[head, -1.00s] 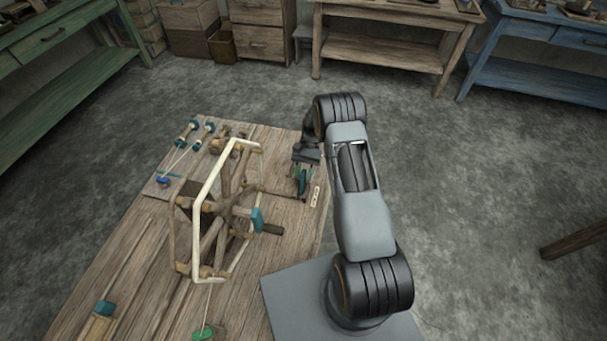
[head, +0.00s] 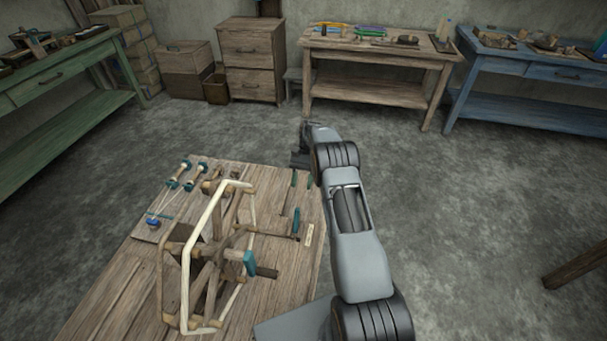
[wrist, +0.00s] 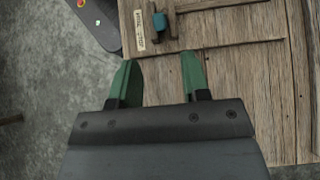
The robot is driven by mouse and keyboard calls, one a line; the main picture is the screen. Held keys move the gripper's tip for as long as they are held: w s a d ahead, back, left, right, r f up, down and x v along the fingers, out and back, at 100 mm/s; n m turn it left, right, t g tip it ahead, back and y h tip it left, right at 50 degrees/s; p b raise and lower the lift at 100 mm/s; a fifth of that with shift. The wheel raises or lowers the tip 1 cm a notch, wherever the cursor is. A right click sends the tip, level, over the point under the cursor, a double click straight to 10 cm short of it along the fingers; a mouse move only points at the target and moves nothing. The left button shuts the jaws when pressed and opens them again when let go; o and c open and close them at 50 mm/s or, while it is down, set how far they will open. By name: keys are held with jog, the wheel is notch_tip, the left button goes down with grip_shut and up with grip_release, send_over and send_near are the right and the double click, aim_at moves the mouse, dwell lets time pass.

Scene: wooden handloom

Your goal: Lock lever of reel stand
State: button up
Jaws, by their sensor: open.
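The reel stand (head: 243,235) stands on the wooden table in the head view, with a pale yarn loop (head: 187,285) stretched around its spokes. A teal-handled lever (head: 296,222) is at the stand's right end, beside a small label. The wrist view shows the lever's teal grip (wrist: 160,22) on a wooden piece near the label. My gripper (wrist: 158,62) is open, with its green fingers apart and nothing between them. The grip is beyond the fingertips, apart from them.
A second teal handle (head: 250,263) with a dark bar sticks out from the reel. Small teal-ended spools (head: 180,173) lie at the table's far left. The label (wrist: 139,28) is near the table edge. Open floor (head: 470,210) is on the right.

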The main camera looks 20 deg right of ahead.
jog(key=shift+p+v, duration=1.15)
jog(key=shift+v, duration=0.45)
